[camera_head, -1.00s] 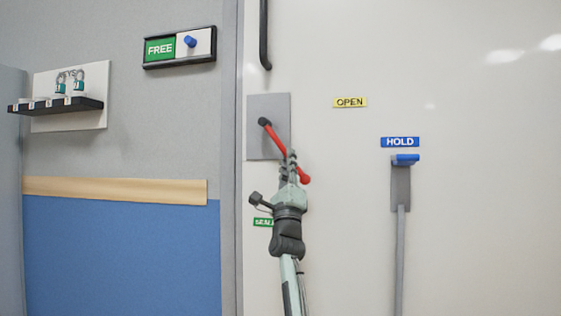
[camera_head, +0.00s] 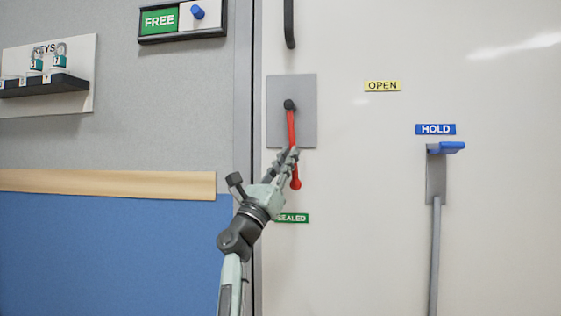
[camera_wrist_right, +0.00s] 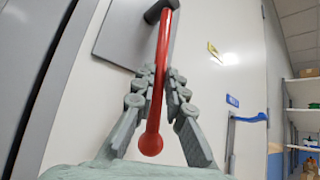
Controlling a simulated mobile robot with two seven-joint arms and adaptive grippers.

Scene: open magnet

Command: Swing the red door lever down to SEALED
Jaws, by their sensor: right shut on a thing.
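The red door lever (camera_head: 291,126) hangs from a dark pivot on a grey plate (camera_head: 307,84) on the white door. It points almost straight down, its round end a little right of the pivot and above the green SEALED label (camera_head: 293,218). My right gripper (camera_head: 289,157) is shut on the lever's lower half. In the right wrist view the red lever (camera_wrist_right: 158,88) runs between the two fingers (camera_wrist_right: 158,83), with its ball end toward the camera. The yellow OPEN label (camera_head: 382,86) is up and to the right. My left gripper is out of view.
A blue HOLD label (camera_head: 436,129) sits above a blue-topped lever (camera_head: 446,148) on a grey bar at the right. A dark handle (camera_head: 289,22) is above the plate. A FREE sign (camera_head: 159,21) and key shelf (camera_head: 45,88) are on the left wall.

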